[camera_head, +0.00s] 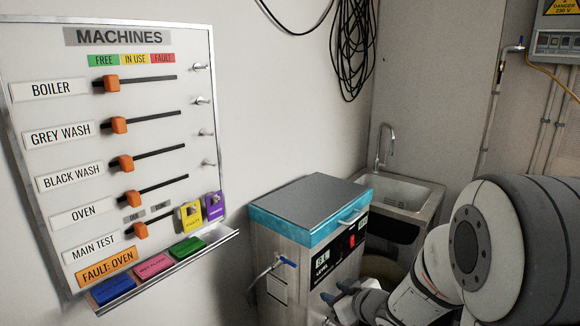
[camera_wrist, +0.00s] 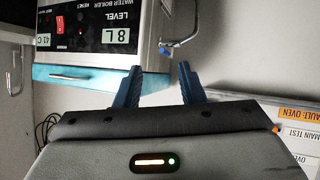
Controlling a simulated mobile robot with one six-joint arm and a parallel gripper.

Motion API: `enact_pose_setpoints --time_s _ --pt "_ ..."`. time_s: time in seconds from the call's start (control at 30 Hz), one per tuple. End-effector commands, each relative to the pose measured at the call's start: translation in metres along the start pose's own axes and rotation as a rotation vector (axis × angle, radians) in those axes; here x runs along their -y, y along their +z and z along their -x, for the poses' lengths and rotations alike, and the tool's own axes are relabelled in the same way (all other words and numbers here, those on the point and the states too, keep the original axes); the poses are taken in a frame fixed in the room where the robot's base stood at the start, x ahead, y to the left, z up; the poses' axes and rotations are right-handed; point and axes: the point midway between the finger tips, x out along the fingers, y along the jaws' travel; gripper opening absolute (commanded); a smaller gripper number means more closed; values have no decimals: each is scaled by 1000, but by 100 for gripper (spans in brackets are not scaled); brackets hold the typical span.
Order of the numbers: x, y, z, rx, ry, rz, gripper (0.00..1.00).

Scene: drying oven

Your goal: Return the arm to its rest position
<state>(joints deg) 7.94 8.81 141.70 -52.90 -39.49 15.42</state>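My gripper (camera_head: 330,306) shows at the bottom of the head view, low in front of the water boiler. My grey and white arm (camera_head: 435,268) reaches to it from the right edge. In the wrist view the two blue fingers of my gripper (camera_wrist: 158,84) stand well apart with nothing between them. The gripper is open and empty. The water boiler (camera_head: 300,262) is a steel box with a blue-edged lid. It shows upside down in the wrist view (camera_wrist: 150,35), beyond the fingertips. I cannot tell the exact gap between fingers and boiler.
The boiler's tap (camera_head: 268,270) sticks out on its left side. A white machines board (camera_head: 150,100) with orange sliders hangs on the left wall. Its ledge (camera_head: 170,270) holds coloured blocks. A steel sink (camera_head: 400,190) stands behind the boiler. Black cables (camera_head: 352,45) hang on the back wall.

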Motion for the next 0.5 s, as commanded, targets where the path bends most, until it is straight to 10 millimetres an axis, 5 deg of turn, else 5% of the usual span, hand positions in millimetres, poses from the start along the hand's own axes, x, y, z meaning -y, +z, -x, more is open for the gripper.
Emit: enact_pose_setpoints --time_s 0.17,0.3,0.5 --pt "-29 -10 34 143 172 -30 36" --pt "-43 -10 79 310 312 -116 36" --pt "-24 -4 152 553 384 -300 36"
